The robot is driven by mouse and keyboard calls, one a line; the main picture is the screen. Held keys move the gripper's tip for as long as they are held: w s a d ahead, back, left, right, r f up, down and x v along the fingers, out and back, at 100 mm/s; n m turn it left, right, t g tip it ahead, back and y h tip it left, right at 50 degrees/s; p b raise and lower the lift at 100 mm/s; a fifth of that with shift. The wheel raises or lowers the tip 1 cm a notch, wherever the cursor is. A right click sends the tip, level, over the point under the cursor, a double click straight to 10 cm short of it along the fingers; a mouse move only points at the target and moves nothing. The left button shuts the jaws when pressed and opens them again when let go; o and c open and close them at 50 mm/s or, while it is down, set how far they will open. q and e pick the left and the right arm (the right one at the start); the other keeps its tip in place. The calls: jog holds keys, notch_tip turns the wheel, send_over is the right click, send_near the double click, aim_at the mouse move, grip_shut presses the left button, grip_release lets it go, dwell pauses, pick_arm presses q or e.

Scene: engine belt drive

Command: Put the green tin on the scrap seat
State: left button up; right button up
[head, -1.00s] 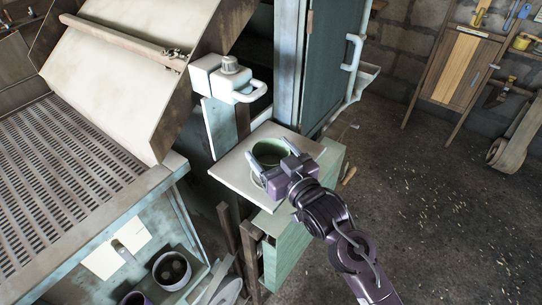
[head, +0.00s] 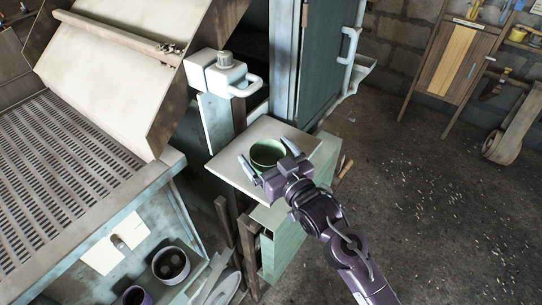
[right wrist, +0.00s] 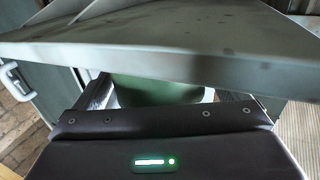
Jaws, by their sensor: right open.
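The green tin (head: 267,152) stands upright and open-topped on a pale square board (head: 232,166), which looks like the scrap seat. My right gripper (head: 266,156) is open, with its fingers spread on either side of the tin. Whether a finger touches the tin cannot be told. A grey slab edge (right wrist: 160,48) crosses that view. My left gripper is not in view.
A white clamp-like fitting with a handle (head: 221,72) stands behind the board. A pale green box (head: 285,240) is below it. A slatted bench (head: 60,180) is at left, with pots (head: 170,265) on a lower shelf. Floor at right is mostly clear.

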jog(key=shift+s+d, duration=0.1)
jog(key=b+v, duration=0.3)
jog(key=v, duration=0.8)
jog(key=shift+s+d+b, duration=0.25)
jog(key=shift+s+b, duration=0.05)
jog(key=shift+b, duration=0.1)
